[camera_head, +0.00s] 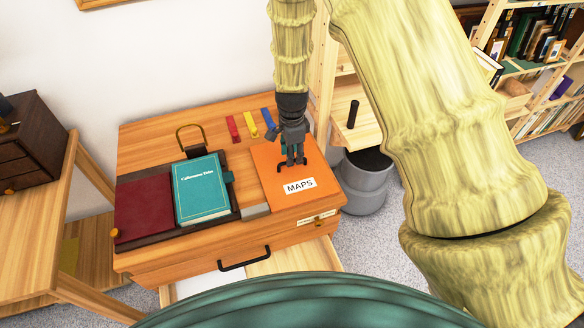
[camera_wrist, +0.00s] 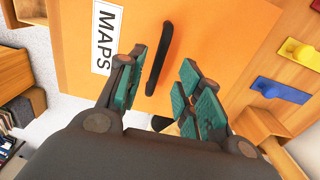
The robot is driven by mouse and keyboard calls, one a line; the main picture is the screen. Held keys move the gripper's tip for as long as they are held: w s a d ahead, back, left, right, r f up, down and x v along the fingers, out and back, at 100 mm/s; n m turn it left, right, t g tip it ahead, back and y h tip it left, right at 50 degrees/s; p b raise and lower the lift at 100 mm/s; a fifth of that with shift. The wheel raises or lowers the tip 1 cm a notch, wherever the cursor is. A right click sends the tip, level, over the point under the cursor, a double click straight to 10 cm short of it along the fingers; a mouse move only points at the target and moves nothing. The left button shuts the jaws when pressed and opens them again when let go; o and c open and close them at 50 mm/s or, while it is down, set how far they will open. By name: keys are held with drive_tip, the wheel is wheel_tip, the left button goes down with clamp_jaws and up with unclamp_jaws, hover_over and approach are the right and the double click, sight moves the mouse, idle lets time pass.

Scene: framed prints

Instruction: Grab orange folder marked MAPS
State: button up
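The orange folder (camera_head: 283,184) lies flat on the right part of the wooden desk, with a white label reading MAPS (camera_head: 299,186). A dark bar-like handle stands on the folder; in the wrist view this handle (camera_wrist: 158,58) runs between the label and my fingers' far side. My gripper (camera_head: 294,162) is over the upper part of the folder. In the wrist view my gripper (camera_wrist: 160,88) has its teal-padded fingers apart, with the handle showing in the gap between them. I cannot tell whether either finger touches the handle. The folder also fills much of the wrist view (camera_wrist: 205,30).
A teal book (camera_head: 201,190) and a dark red book (camera_head: 143,209) lie left of the folder on the desk (camera_head: 150,140). Red, yellow and blue tabs (camera_head: 250,124) lie behind it. A grey bin (camera_head: 366,182) and shelves stand to the right. A drawer (camera_head: 290,262) is open in front.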

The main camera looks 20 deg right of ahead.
drive_tip(key=shift+s+f+p, duration=0.15)
drive_tip(key=shift+f+p, duration=0.25)
drive_tip(key=shift+f, duration=1.5)
clamp_jaws()
